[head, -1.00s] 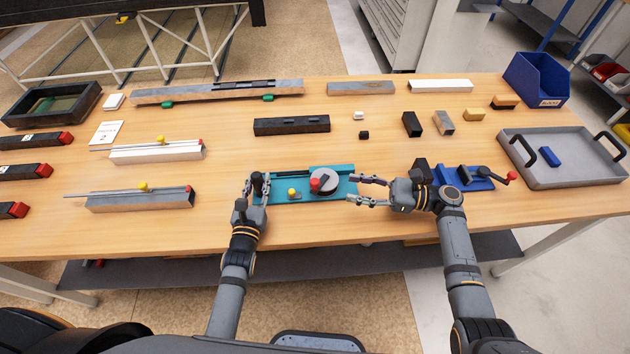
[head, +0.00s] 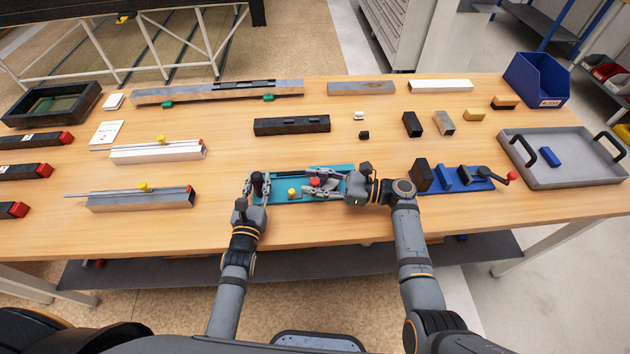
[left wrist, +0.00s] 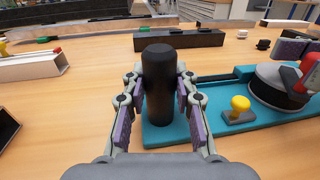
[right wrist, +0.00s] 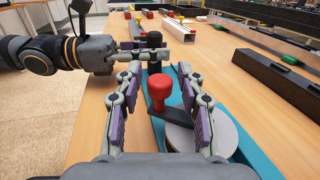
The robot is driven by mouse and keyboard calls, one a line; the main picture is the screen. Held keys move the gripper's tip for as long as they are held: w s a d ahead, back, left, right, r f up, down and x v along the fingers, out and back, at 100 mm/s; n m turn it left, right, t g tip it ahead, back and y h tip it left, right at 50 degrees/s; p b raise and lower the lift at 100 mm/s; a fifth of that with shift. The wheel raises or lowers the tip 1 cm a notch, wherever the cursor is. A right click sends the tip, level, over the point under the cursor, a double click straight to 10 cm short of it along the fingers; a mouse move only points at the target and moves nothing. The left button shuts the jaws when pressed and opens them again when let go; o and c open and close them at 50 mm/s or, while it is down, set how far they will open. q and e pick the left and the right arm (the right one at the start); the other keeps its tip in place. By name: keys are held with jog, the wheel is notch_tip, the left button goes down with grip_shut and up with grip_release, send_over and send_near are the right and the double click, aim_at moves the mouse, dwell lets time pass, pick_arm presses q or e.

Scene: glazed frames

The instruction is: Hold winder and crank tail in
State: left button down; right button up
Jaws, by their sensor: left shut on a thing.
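The winder has a teal base (head: 278,179) lying near the table's front edge. A black upright post (left wrist: 159,92) stands at its left end, and my left gripper (head: 256,183) is shut on that post. A yellow knob (left wrist: 240,104) sits on the base beside it. A grey drum (right wrist: 200,138) with a dark crank arm and red knob (right wrist: 160,92) is at the other end. My right gripper (right wrist: 158,84) is open, its fingers on either side of the red knob with gaps. A dark strip (left wrist: 212,78) runs along the base; I cannot tell whether it is the tail.
A blue fixture (head: 460,180) with a crank stands right of the winder, and a grey tray (head: 560,172) beyond it. A long black block (head: 291,125) lies behind. A silver rail (head: 140,200) lies to the left. Bare table lies between.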

grip_shut()
jog(key=shift+a+m+t, duration=0.25)
jog(key=shift+m+t, duration=0.35)
jog(key=shift+t, duration=0.2)
jog(key=shift+w+a+m+t+h, duration=0.2)
jog(key=shift+m+t+h, duration=0.25)
jog(key=shift+t, duration=0.4)
jog(key=shift+w+a+m+t+h, duration=0.1)
jog(key=shift+w+m+t+h, duration=0.15)
jog(key=shift+m+t, duration=0.45)
jog(key=shift+o, duration=1.5)
grip_release()
jog(key=shift+d, duration=0.1)
